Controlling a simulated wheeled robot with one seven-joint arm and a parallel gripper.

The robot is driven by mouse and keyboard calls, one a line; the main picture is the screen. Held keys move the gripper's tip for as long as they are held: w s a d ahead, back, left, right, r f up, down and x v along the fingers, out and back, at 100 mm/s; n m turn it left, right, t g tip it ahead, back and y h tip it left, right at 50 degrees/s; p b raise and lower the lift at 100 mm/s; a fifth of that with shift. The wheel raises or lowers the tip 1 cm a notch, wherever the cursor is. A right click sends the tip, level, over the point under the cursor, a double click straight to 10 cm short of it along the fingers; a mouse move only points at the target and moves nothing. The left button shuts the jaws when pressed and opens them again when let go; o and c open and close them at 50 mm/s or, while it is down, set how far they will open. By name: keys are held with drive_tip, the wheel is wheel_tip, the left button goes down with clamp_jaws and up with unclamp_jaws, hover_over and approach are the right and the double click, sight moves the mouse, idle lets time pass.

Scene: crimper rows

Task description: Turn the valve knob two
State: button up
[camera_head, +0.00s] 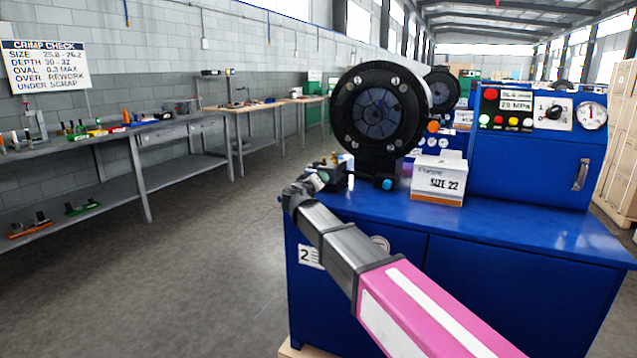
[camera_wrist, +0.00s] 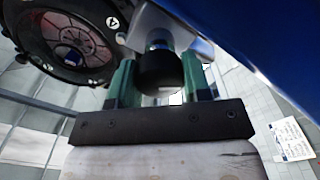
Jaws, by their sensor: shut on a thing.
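In the wrist view a dark round knob (camera_wrist: 158,72) sits between the green fingers of my gripper (camera_wrist: 160,84), which is shut on it. A metal collar shows behind the knob. In the head view my gripper (camera_head: 318,181) is at the left end of the blue bench marked 2 (camera_head: 312,254), at a small dark valve block (camera_head: 338,175) with brass fittings. The gripped knob is mostly hidden there by my gripper. No position mark on the knob is readable.
A black round crimper head (camera_head: 352,135) stands just behind my gripper and also fills the upper left of the wrist view (camera_wrist: 100,72). A white SIZE 22 box (camera_head: 437,182) and a blue control cabinet (camera_head: 530,155) stand to the right. The floor at left is clear.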

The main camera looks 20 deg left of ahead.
drive_tip(key=o, duration=0.9)
drive_tip(key=shift+o, duration=0.2)
drive_tip(key=s, duration=1.1)
drive_tip(key=shift+w, duration=0.1)
